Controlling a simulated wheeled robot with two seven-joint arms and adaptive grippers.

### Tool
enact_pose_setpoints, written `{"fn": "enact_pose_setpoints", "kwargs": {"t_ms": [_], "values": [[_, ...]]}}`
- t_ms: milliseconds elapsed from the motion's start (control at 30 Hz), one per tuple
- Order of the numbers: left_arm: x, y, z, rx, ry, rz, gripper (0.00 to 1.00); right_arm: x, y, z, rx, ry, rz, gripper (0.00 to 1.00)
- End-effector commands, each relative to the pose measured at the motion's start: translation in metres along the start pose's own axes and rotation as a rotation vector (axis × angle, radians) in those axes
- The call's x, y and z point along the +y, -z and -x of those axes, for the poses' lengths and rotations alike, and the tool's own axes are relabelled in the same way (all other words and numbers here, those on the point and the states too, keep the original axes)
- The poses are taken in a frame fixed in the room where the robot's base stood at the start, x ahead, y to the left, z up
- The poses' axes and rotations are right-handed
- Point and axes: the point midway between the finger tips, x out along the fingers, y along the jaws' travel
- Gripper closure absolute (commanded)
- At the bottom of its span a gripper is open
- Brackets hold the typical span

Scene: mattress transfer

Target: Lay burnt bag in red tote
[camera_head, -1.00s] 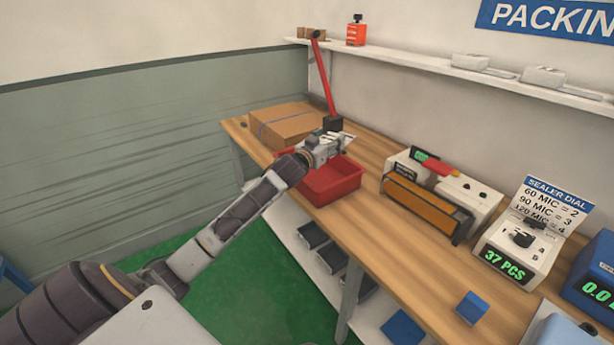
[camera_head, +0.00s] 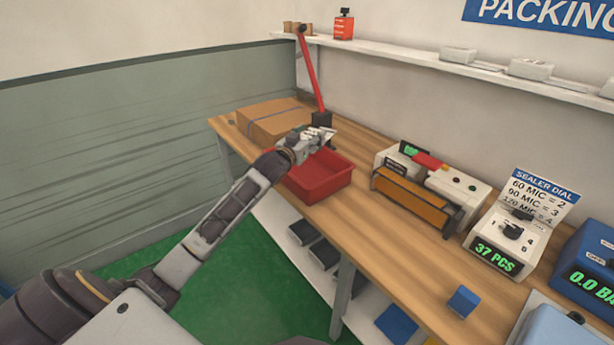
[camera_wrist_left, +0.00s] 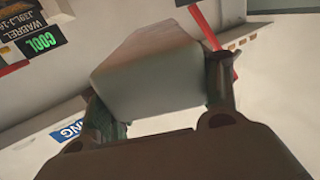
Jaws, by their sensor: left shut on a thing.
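The red tote (camera_head: 335,189) stands on the wooden bench, open at the top. My left gripper (camera_head: 322,136) is above the tote's far left side in the head view, partly covering it. In the left wrist view my left gripper (camera_wrist_left: 165,98) is shut on a pale, block-like bag (camera_wrist_left: 150,72) held between its two fingers. Burn marks cannot be made out on it. In the head view the bag is too small to tell apart from the gripper. My right gripper is not in view.
A cardboard box (camera_head: 272,121) lies behind the tote, beside a red lever on a black base (camera_head: 322,119). A small blue block (camera_head: 463,302) lies near the front edge.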

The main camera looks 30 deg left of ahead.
Motion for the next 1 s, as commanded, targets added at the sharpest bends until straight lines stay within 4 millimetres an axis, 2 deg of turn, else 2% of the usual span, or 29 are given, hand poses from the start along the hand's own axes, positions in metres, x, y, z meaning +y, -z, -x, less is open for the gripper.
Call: {"fn": "enact_pose_setpoints", "kwargs": {"t_ms": [167, 533, 1000], "values": [[0.0, -0.007, 0.0, -0.001, 0.0, 0.001, 0.65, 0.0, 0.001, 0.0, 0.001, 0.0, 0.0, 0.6], [0.0, -0.047, 0.0, 0.0, 0.0, 0.0, 0.65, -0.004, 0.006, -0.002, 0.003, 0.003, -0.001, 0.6], [0.0, -0.053, 0.0, 0.0, 0.0, 0.0, 0.65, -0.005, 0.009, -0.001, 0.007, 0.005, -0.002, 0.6]]}}
